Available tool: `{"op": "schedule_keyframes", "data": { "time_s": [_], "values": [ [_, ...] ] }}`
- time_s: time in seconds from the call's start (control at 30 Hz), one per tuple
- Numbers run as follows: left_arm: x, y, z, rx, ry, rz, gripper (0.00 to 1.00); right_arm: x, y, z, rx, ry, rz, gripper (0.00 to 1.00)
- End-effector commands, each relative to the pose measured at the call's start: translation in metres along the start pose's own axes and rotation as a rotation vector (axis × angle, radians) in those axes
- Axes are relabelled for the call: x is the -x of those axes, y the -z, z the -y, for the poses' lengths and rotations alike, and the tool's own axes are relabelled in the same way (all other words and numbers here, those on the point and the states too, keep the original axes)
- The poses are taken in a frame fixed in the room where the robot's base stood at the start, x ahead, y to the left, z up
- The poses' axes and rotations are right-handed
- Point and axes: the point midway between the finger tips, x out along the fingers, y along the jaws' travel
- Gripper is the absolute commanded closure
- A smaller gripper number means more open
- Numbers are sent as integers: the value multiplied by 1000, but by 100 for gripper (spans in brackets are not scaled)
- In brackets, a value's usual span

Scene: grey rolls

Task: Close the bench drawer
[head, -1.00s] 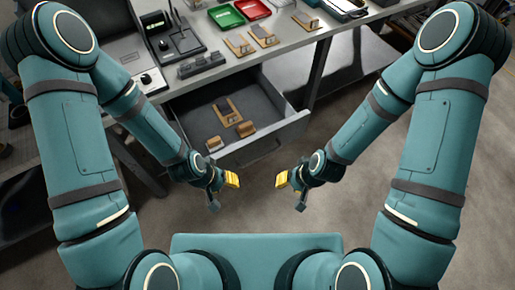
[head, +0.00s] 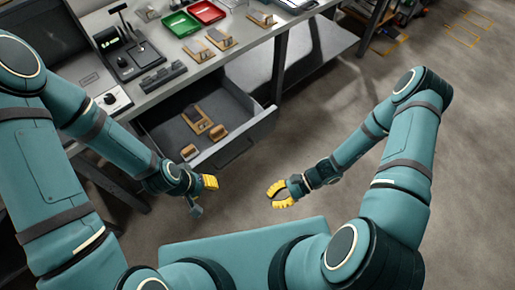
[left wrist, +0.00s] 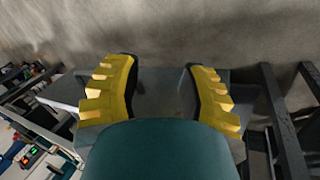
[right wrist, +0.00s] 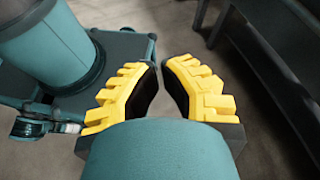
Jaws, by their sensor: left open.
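The bench drawer (head: 176,135) is pulled open from under the bench top in the head view. Its grey front panel (head: 262,127) has a bar handle. Inside lie a wooden holder (head: 197,120) and small wooden blocks (head: 217,132). My left gripper (head: 210,182) is in front of the drawer's left part, apart from the panel as far as I can tell. Its yellow fingers (left wrist: 163,75) are spread with nothing between them. My right gripper (head: 270,198) is over open floor, clear of the drawer. Its fingers (right wrist: 161,66) stand slightly apart and empty.
The bench top (head: 170,99) carries a green tray (head: 180,23), a red tray (head: 207,11), wooden holders (head: 220,39) and a dark device (head: 130,55). A bench leg (head: 279,66) stands right of the drawer. The floor (head: 335,110) to the right is clear.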

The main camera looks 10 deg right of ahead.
Motion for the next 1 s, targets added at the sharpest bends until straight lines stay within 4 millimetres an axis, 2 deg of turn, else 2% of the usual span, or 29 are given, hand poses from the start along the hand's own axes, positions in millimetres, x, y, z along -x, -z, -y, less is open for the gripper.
{"op": "schedule_keyframes", "data": {
  "time_s": [0.1,0.2,0.3,0.4,0.5,0.67,1.0],
  "values": [
    [7,1,-2,1,0,0,59,16,10,26,-160,294,174,100],
    [10,1,-4,2,0,0,59,40,25,46,-238,531,277,100],
    [12,1,-4,2,0,-1,59,64,40,58,-278,723,340,100],
    [13,1,-5,2,0,-1,59,81,51,63,-294,845,371,100],
    [13,1,-5,2,0,-1,59,88,55,65,-299,899,385,100],
    [13,1,-5,2,0,-1,59,82,53,76,-299,905,388,100],
    [10,0,-4,2,0,1,59,44,40,127,-298,899,388,100]
  ]
}}
